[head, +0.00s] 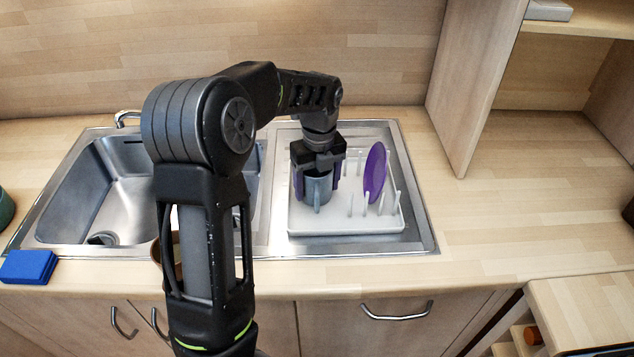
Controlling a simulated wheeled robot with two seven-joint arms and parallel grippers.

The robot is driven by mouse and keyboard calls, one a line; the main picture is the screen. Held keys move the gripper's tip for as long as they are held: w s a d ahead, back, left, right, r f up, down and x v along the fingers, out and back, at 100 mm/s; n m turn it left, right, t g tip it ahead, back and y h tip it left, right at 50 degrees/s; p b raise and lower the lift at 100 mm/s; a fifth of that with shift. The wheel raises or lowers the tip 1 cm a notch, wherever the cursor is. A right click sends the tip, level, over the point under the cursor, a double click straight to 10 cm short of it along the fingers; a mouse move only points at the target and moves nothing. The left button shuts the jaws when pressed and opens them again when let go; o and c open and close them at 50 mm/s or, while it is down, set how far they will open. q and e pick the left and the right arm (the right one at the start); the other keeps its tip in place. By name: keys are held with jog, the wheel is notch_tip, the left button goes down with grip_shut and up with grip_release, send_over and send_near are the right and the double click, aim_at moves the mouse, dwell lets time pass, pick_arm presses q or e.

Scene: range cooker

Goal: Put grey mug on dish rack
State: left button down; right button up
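The grey mug (317,190) is at the left part of the white dish rack (300,222), upright, with its handle facing me. My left gripper (319,180) points down over it, with one finger against each side of the mug. It looks shut on the mug. The mug's upper rim is partly hidden by the gripper. I cannot tell whether its base rests on the rack or is just above it. My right gripper is not in view.
A purple plate (375,172) stands on edge in the rack, right of the mug, among white pegs. The steel sink basin (75,200) is at the left. A blue sponge (28,267) lies on the front counter edge. A brown object (156,254) is partly hidden behind my arm. The right counter is clear.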

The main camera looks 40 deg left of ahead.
pick_arm(q)
jog(key=shift+f, duration=0.15)
jog(key=shift+c, duration=1)
grip_release()
notch_tip(320, 180, up, 12)
jog(key=shift+d+r, duration=0.15)
jog(key=shift+r, duration=0.1)
jog(key=shift+w, duration=0.1)
